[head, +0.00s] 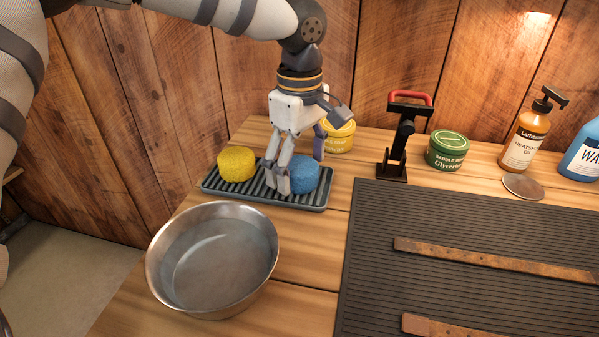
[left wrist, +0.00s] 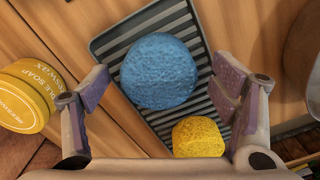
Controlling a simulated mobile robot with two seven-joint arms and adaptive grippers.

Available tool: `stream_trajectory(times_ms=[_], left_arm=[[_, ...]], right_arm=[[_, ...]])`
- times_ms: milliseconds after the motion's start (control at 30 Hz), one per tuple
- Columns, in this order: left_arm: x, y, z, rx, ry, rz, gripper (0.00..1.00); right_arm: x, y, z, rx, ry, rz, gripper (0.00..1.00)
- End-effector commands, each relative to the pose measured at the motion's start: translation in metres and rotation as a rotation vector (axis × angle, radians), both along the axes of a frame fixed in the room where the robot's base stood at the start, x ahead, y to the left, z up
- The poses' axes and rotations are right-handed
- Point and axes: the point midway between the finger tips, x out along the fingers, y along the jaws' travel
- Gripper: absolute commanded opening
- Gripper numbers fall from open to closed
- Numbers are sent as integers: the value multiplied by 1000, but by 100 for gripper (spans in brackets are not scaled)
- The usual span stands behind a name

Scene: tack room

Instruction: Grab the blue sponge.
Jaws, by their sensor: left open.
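The blue sponge (head: 303,173) sits on the right half of a dark ribbed tray (head: 312,205) in the head view. My left gripper (head: 301,170) is over the tray, pointing down, its fingers at the sponge and partly hiding it. In the left wrist view the blue sponge (left wrist: 158,71) lies ahead, between the lines of the two spread fingers (left wrist: 162,95). The left gripper is open and holds nothing. I cannot tell whether a finger touches the sponge. My right gripper is not in view.
A yellow sponge (head: 237,164) shares the tray. A yellow tin (head: 340,136) stands just behind the gripper. A metal bowl (head: 160,262) is in front. A black stand with a red handle (head: 398,140), a green tin (head: 447,150) and a ribbed mat (head: 450,220) are to the right.

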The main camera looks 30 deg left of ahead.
Motion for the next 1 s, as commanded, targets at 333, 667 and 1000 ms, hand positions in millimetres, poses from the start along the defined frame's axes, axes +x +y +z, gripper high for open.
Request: stream_trajectory(times_ms=[333, 667, 1000], left_arm=[[0, 0, -8, 0, 0, 1, 63], [0, 0, -7, 0, 0, 1, 37], [1, 0, 22, -2, -5, 0, 37]], right_arm=[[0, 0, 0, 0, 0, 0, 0], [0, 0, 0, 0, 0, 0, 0], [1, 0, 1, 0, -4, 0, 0]])
